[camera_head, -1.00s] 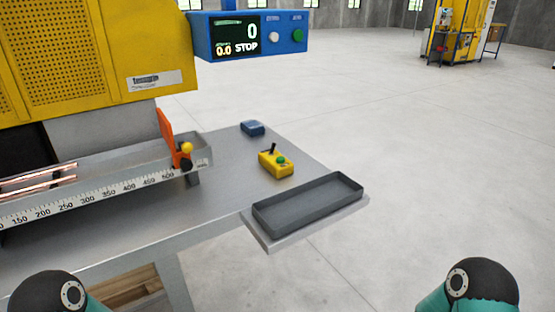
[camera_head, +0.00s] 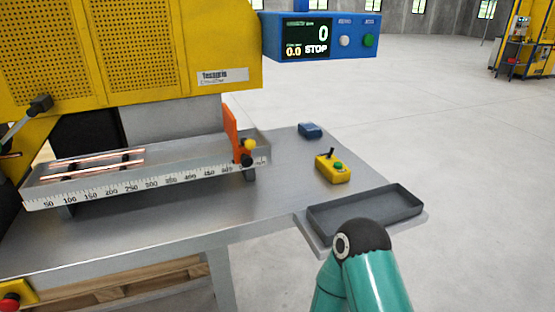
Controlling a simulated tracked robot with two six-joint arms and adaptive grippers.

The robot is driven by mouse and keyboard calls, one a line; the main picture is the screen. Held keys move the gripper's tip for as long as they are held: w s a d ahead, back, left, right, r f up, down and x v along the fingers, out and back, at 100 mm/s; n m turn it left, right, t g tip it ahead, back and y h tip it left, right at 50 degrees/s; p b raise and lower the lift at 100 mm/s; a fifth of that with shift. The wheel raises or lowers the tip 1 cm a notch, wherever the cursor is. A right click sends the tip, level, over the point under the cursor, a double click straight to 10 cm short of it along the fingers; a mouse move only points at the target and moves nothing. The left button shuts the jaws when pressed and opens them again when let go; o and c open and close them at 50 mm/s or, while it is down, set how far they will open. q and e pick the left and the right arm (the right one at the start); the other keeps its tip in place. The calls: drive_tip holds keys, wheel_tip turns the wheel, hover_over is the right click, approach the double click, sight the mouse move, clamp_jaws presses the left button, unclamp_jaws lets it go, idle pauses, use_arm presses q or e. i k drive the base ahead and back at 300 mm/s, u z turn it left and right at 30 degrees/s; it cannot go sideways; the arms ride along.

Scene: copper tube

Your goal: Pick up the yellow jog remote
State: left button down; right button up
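The yellow jog remote (camera_head: 334,169) lies on the grey machine table, behind the dark tray. It has a green button and a small black lever on top. Nothing touches it. A teal arm of mine with a dark joint reaches in at the bottom, in front of the tray. Its gripper does not show, and I cannot see either gripper in this view.
A dark shallow tray (camera_head: 318,222) sits at the table's right front edge. A small blue block (camera_head: 310,130) lies behind the remote. A ruled trough (camera_head: 100,193) with copper tubes (camera_head: 95,162) and an orange stop (camera_head: 231,135) stand left. A blue control panel (camera_head: 368,22) hangs above.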

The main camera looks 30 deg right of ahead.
sight(325, 166)
drive_tip(key=z, duration=0.65)
drive_tip(key=i, duration=0.15)
drive_tip(key=u, duration=2.5)
drive_tip(key=k, duration=1.6)
drive_tip(key=z, duration=1.25)
drive_tip(key=i, duration=0.25)
drive_tip(key=z, duration=1.25)
drive_tip(key=i, duration=0.5)
drive_tip(key=z, duration=0.05)
